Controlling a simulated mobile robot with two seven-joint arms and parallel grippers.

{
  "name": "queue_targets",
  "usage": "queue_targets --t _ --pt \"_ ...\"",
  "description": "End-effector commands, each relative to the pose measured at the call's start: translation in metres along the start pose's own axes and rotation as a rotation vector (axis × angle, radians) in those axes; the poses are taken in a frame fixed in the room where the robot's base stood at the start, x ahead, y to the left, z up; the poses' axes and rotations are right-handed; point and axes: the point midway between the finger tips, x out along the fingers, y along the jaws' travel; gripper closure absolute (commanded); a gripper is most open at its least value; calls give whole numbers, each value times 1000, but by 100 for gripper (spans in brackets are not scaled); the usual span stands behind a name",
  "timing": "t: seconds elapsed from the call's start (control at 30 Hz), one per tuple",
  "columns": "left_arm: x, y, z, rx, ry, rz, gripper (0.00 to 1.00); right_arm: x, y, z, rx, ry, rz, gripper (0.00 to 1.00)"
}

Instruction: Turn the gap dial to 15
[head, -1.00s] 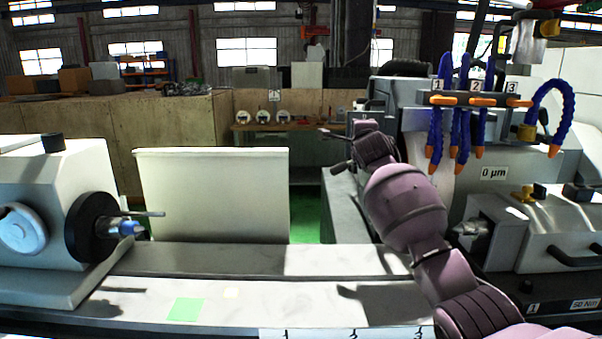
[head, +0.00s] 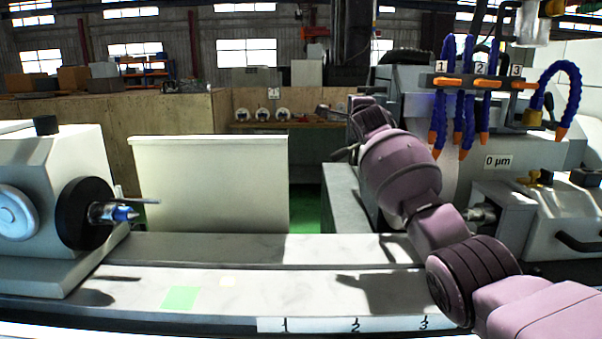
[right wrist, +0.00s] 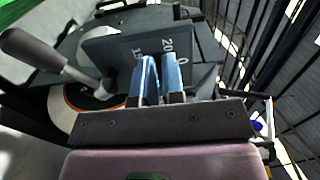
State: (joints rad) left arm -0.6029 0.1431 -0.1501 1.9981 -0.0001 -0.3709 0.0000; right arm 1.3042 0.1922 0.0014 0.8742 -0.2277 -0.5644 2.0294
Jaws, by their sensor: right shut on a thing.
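The gap dial's grey numbered face (right wrist: 118,42) shows in the right wrist view, with the figures 15, 20 and 0 around the fingers. My right gripper (right wrist: 159,62) is at this face, its two blue fingers close together and shut on the dial's knob. The knob itself is hidden between the fingers, and I cannot read where it points. In the head view my right arm reaches toward the machine's far side, and its own links hide the dial and fingertips. My left gripper is not in view.
Blue coolant hoses (head: 458,100) and a "0 µm" display (head: 498,161) stand right of my arm. The headstock (head: 55,200) is at left; the table between is mostly clear.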

Motion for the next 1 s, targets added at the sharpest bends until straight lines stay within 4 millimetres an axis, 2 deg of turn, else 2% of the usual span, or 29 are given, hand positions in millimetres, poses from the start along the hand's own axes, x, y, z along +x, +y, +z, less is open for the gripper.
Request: queue_targets --t 0.03,0.3,1.0 --pt "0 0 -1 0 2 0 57 0 -7 -3 -3 2 -12 100" --pt "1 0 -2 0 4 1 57 0 -8 -5 -3 3 -15 100" --pt "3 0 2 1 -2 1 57 1 -4 -8 -1 5 -14 100"
